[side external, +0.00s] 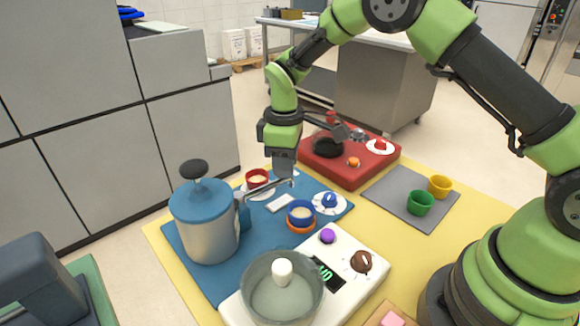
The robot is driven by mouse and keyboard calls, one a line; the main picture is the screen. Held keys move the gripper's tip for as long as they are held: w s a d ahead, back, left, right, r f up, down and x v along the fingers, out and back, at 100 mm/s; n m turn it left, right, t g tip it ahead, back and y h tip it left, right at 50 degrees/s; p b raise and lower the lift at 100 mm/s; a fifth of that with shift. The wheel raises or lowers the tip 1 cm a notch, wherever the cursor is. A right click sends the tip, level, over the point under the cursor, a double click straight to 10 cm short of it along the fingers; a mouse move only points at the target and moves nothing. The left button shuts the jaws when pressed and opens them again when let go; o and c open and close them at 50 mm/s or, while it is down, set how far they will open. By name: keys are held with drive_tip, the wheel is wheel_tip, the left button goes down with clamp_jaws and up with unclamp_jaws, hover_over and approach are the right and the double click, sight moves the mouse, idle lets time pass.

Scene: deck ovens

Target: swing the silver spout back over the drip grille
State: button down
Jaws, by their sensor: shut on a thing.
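The silver spout (262,188) runs from the side of a silver urn with a blue lid (207,217) out to the right, above the blue mat. My gripper (286,177) is shut on the spout near its outer end, pointing down. The fingers partly hide that end. A small pale rectangular plate (280,204) lies on the mat just below the spout; it may be the drip grille, but I cannot make out slots. A blue cup (301,214) stands on an orange ring to the right of the plate.
A red cup (257,178) on a white saucer stands close behind the spout. A white scale (344,276) with a glass bowl (282,290) is in front. A red unit (350,169) stands behind; green and yellow cups are at right.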

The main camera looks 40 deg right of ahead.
drive_tip(key=shift+w+n, duration=0.7)
drive_tip(key=shift+n, duration=0.1)
drive_tip(key=c, duration=0.9)
unclamp_jaws()
drive_tip(key=shift+c, duration=0.2)
wheel_tip(320, 180, up, 10)
